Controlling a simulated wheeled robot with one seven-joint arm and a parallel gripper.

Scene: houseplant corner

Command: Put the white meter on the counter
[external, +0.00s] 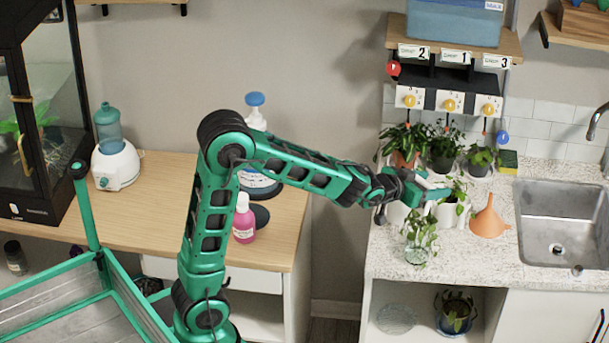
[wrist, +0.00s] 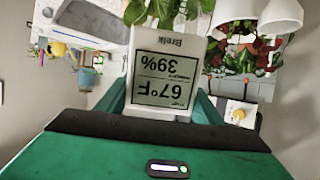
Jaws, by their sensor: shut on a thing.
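The white meter (wrist: 163,72) fills the middle of the wrist view, its display upside down and reading 67°F and 39%. My gripper (external: 425,188) is shut on it, with a green finger on each side. In the external view, my gripper is over the left part of the speckled counter (external: 462,262), close to white pots and plants. The meter is hard to make out there among the fingers and pots. I cannot tell the exact height of the meter above the counter.
An orange funnel (external: 489,220) and a glass vase with a cutting (external: 416,250) stand close by on the counter. Potted plants (external: 443,152) line the back, under a dispenser (external: 449,101). A sink (external: 558,225) is at the right.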

